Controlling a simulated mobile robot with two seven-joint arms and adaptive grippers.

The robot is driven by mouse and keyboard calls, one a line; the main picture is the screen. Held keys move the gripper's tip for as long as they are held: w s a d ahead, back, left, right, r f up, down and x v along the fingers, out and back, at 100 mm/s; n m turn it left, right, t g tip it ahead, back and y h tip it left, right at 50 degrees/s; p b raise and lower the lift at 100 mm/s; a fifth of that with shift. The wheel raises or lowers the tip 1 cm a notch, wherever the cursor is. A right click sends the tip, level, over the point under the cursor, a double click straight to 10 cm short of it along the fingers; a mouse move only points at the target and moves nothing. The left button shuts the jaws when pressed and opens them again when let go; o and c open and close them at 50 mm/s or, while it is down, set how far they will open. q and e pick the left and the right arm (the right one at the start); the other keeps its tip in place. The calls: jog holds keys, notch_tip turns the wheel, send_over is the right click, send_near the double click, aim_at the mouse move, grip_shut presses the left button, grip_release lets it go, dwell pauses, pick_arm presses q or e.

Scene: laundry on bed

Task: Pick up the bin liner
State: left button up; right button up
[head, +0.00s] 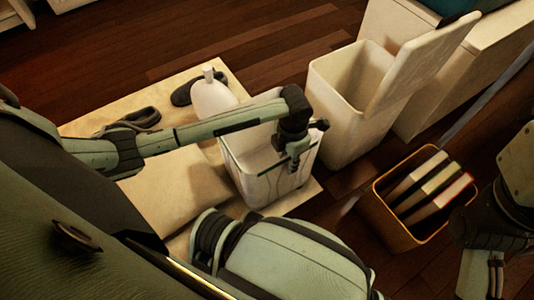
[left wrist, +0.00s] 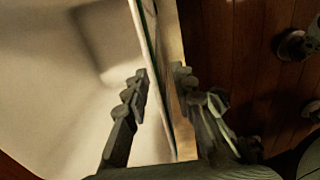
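The bin liner (head: 262,190) is a white open-topped tub standing on a pale mat in the head view. My left gripper (head: 293,163) is at its right-hand rim, pointing down. In the left wrist view, the fingers of my left gripper (left wrist: 158,80) stand apart on either side of the wall of the bin liner (left wrist: 60,110), one inside and one outside. A gap shows between the wall and the outer finger. My left forearm hides part of the far rim. My right gripper (head: 494,276) is at the bottom right, away from the liner; its fingers are unclear.
A tall white bin (head: 338,110) with its lid (head: 425,62) raised stands just beyond the liner. A wooden crate (head: 408,238) with books is to the right. A white bottle (head: 210,97) and dark shoes (head: 183,92) are on the pale mat (head: 165,195).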

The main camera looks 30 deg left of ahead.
pick_arm(q)
grip_shut()
jog(key=shift+r, duration=0.1)
